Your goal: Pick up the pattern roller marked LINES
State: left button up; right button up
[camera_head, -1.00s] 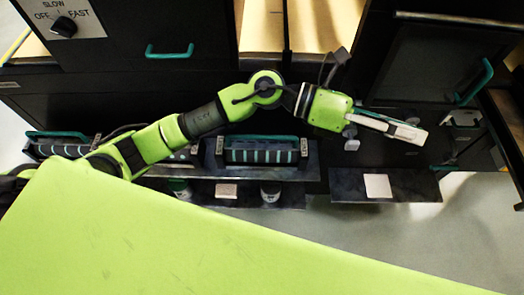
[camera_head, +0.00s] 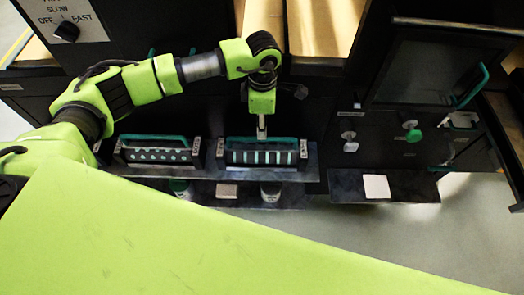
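A pattern roller with upright pale stripes (camera_head: 268,157) sits in a black holder on the dark shelf. A teal handle (camera_head: 285,140) runs along its top. The small labels at its ends are too small to read surely; the stripes fit LINES. My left gripper (camera_head: 261,134) points down at the middle of this handle, seen edge-on. Its fingertips overlap the handle in the picture; I cannot tell whether they touch or grip it. A second roller with pale dots (camera_head: 160,155) sits to the left, also with a teal handle. My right gripper is not in view.
A lower shelf holds a jar (camera_head: 270,193) and a pale block (camera_head: 227,191). To the right are a green knob (camera_head: 413,134), a grey knob (camera_head: 350,142) and a white square (camera_head: 376,186) on a dark ledge. A drawer front with a SLOW/OFF/FAST switch (camera_head: 65,31) stands upper left.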

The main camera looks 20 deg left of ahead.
aim_at(262, 150)
pick_arm(q)
notch_tip(262, 150, down, 3)
jog(key=shift+d+r, duration=0.1)
jog(key=shift+r, duration=0.1)
jog(key=shift+f+p, duration=0.3)
jog(key=shift+p, duration=0.2)
notch_tip(262, 150, down, 4)
jog(key=shift+r+p, duration=0.15)
jog(key=shift+p, duration=0.55)
jog(key=shift+f, duration=0.45)
grip_shut()
jog(key=shift+w+r, duration=0.15)
